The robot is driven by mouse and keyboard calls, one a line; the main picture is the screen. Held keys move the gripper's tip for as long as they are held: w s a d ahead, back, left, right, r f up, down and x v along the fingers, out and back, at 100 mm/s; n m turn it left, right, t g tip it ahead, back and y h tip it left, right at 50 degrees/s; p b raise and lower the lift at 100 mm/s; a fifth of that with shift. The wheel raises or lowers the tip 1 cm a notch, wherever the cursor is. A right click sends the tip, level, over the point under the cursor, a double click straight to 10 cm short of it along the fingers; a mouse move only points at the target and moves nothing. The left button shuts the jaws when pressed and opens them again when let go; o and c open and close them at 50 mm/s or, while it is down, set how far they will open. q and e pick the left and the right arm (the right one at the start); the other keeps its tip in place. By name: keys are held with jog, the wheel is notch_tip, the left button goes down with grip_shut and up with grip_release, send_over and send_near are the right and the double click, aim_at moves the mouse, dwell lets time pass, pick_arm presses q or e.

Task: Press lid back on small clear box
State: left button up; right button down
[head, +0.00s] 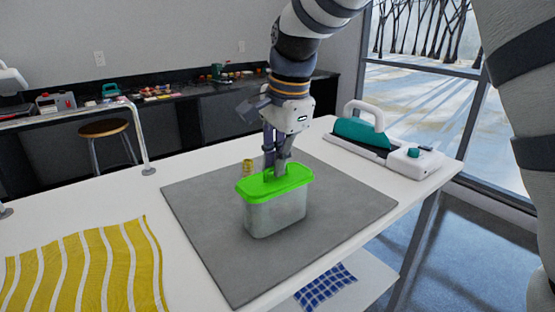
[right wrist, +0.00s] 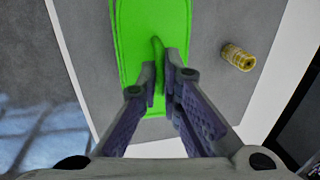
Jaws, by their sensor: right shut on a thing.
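The small clear box (head: 274,217) stands upright on a grey mat (head: 210,220) in the head view. The bright green lid (head: 262,185) lies over the top of the box; I cannot tell whether its rim is pressed down all round. My right gripper (head: 276,172) comes down from above and is shut on the lid's raised green handle. In the right wrist view the gripper (right wrist: 161,85) pinches the handle (right wrist: 158,55) of the green lid (right wrist: 135,25). The lid hides the box there. My left gripper is not in view.
A white and teal machine (head: 385,145) sits at the table's back right. A yellow striped cloth (head: 85,270) lies at the front left, and a blue checked cloth (head: 326,287) on the lower shelf.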

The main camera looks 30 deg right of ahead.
dwell(0.3)
jog(key=c, duration=1.7)
grip_release()
